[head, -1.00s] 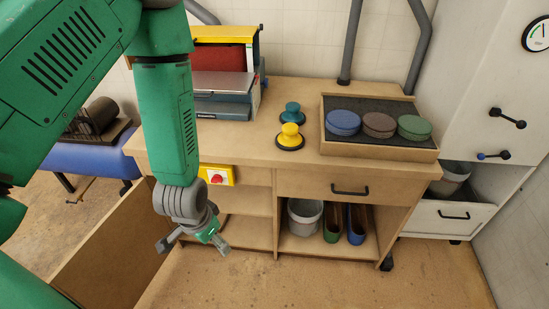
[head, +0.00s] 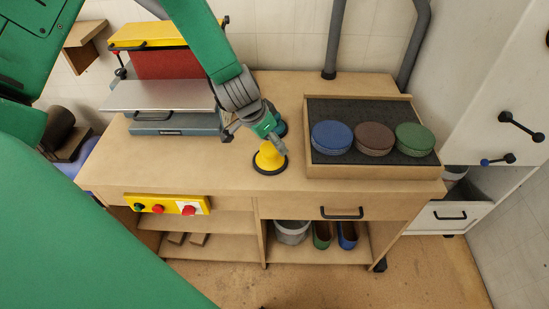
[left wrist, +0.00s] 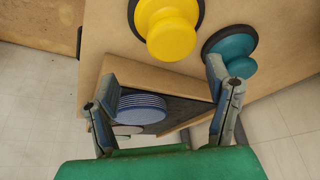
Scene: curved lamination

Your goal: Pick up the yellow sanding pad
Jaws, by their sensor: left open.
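The yellow sanding pad (head: 269,160), with a round knob and a dark base, stands on the workbench left of the tray. It also shows at the top of the left wrist view (left wrist: 170,28). My left gripper (head: 255,142) is open and empty, above and close to the pad, overlapping its top in the head view. In the left wrist view the gripper's two fingers (left wrist: 160,75) are spread, and the yellow knob lies beyond their tips, not between them. I cannot tell if they touch. My right gripper is not in view.
A teal pad (head: 281,127) stands just behind the yellow one, partly hidden by my gripper. A wooden tray (head: 372,172) with blue, brown and green discs is at right. A sander (head: 165,75) stands at left. The bench front (head: 220,172) is clear.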

